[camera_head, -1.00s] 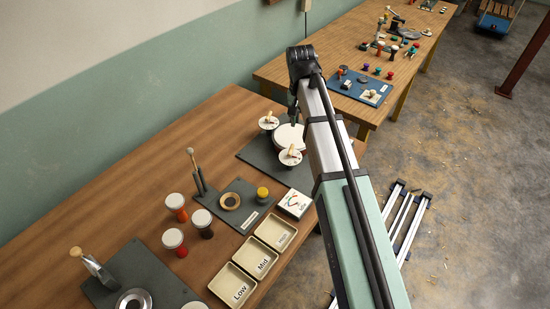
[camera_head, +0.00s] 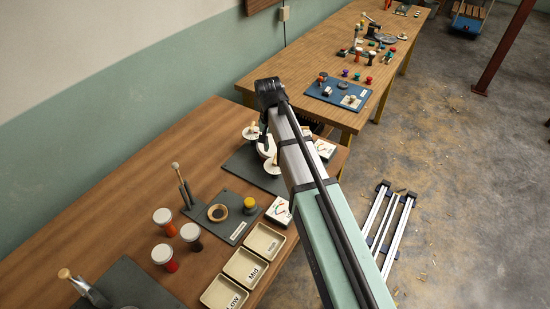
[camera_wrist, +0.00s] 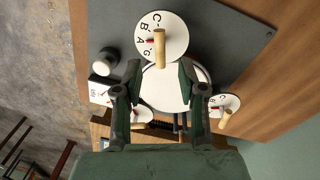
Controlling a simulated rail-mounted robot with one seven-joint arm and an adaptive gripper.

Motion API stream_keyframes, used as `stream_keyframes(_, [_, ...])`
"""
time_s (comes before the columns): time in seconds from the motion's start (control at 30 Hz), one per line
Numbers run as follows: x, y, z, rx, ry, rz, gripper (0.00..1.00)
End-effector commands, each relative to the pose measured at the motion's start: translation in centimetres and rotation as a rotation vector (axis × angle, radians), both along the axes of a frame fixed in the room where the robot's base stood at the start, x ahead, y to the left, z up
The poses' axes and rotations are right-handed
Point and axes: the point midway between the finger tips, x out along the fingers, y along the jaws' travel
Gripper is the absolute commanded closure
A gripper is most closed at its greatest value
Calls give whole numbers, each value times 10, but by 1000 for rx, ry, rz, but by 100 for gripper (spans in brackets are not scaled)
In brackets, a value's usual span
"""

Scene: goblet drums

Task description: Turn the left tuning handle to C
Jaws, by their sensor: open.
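In the wrist view, a white round dial (camera_wrist: 178,30) with letters C, B, A and G has an upright wooden handle (camera_wrist: 160,48). Its red mark is near A. A second lettered dial (camera_wrist: 216,100) with a wooden handle (camera_wrist: 225,118) is at the right. In the head view these look like the nearer dial (camera_head: 273,170) and the farther dial (camera_head: 250,134). A white drum head (camera_wrist: 172,92) lies between them.
A dark board (camera_head: 240,164) carries the dials. A black knob with a white top (camera_wrist: 103,64) and a white box (camera_wrist: 99,90) stand left of the fingers in the wrist view. Trays (camera_head: 245,267) and jars (camera_head: 164,218) stand on the nearer table.

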Motion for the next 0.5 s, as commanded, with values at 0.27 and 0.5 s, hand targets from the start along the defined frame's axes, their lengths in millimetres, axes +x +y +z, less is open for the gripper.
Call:
stream_keyframes(0.27, [-2,-3,-42,0,2,0,60])
stream_keyframes(0.5, [-2,-4,-67,-1,1,0,60])
